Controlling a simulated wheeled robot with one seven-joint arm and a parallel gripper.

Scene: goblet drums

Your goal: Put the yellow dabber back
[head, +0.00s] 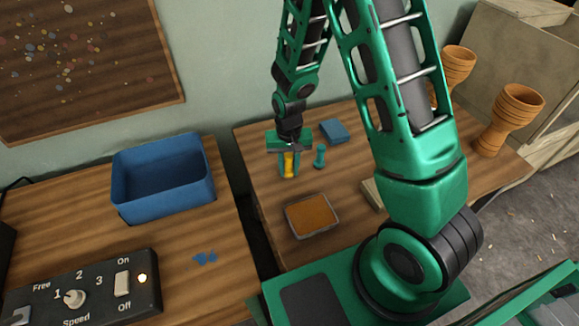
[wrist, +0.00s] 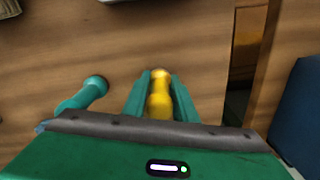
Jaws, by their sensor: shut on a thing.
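The yellow dabber (head: 289,164) is between the fingers of my gripper (head: 288,172), over the back left part of the right-hand table. In the wrist view, the yellow dabber (wrist: 160,98) stands between the two green fingers (wrist: 160,97), its pale end pointing away from the palm. My gripper is shut on it. I cannot tell whether its lower end touches the table. A teal dabber (head: 320,156) stands just to the right of my gripper; it also shows at the left in the wrist view (wrist: 82,97).
A shallow tray with orange-brown content (head: 289,216) sits in front. A blue block (head: 334,131) lies behind the teal dabber. A blue bin (head: 135,206) and a control box (head: 140,298) stand on the left table (head: 190,238), across a gap. Goblet drums (head: 490,140) stand at right.

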